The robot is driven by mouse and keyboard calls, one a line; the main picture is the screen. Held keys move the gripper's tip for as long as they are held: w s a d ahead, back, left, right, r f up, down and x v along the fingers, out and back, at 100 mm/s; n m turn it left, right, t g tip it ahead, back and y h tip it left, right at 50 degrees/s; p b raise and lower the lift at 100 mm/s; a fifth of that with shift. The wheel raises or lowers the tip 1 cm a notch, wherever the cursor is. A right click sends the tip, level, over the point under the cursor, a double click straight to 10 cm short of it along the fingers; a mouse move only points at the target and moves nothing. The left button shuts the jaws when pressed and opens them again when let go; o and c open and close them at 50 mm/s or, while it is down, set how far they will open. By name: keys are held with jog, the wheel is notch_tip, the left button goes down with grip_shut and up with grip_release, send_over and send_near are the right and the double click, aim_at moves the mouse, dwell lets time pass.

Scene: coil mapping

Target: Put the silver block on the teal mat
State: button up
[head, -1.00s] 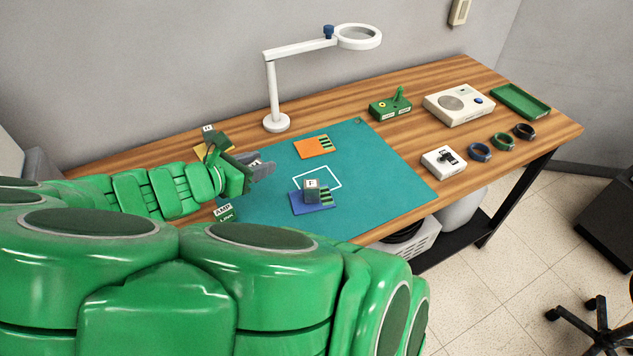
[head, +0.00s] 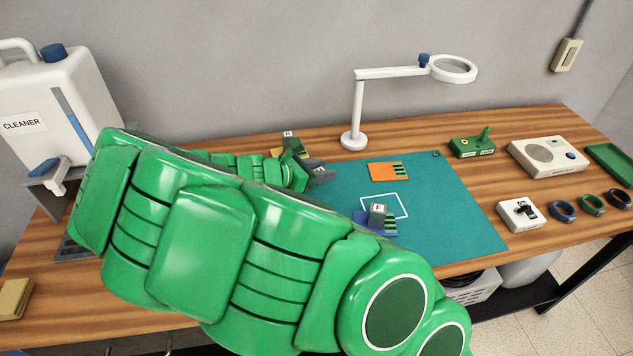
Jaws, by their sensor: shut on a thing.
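My gripper (head: 318,172) is over the left edge of the teal mat (head: 455,215), left of the orange card. It is shut on a small grey thing, which looks like the silver block; fingers and block are hard to tell apart at this size. A white square outline (head: 398,197) is marked on the mat. A grey block with a lettered label (head: 378,213) stands on a blue card (head: 365,225), overlapping that outline. Another grey lettered block (head: 289,136) stands behind my wrist by a yellow card. My arm hides the mat's front left part.
An orange card (head: 383,172) lies on the mat. A magnifier lamp (head: 358,115) stands behind it. A green device (head: 472,147), a white device (head: 548,155), a small white box (head: 519,213) and several rings are at right. A cleaner jug (head: 50,100) stands at left.

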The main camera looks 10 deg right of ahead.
send_over(316, 190)
notch_tip(316, 190, down, 6)
jog(key=shift+w+f, duration=0.1)
jog(key=shift+f, duration=1.5)
jog(key=o, duration=1.1)
jog(key=v, duration=1.2)
jog(key=shift+r, duration=0.1)
